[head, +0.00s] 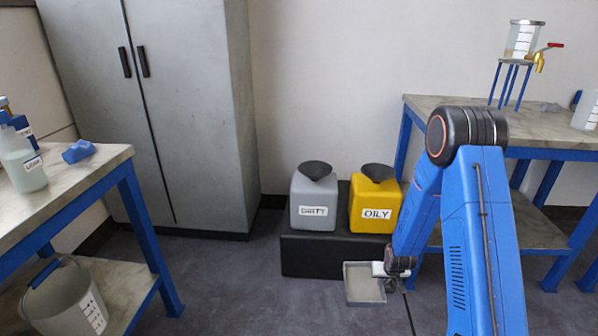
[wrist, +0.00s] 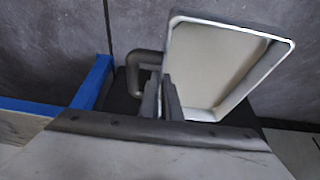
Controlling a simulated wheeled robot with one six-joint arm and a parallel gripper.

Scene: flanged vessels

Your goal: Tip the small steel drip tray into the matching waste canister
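The small steel drip tray (head: 356,268) is square and shallow, with a pale, flat surface inside. It is in front of the canisters in the head view, off the floor. In the wrist view the tray (wrist: 268,77) has a dark loop handle (wrist: 143,62) on its left side. My gripper (wrist: 170,97) has its fingers close together on this handle. In the head view my gripper (head: 384,271) is at the tray's right side. The grey canister (head: 303,189) is labelled DIRTY and the yellow canister (head: 376,200) OILY. Each has a black funnel on top.
Both canisters stand on a low black plinth (head: 315,256). A workbench (head: 76,193) with bottles and a blue item is at left, a bucket (head: 65,302) on its lower shelf. Another bench (head: 470,113) at right carries a vessel with a brass tap (head: 540,62). A grey cabinet (head: 175,110) stands behind.

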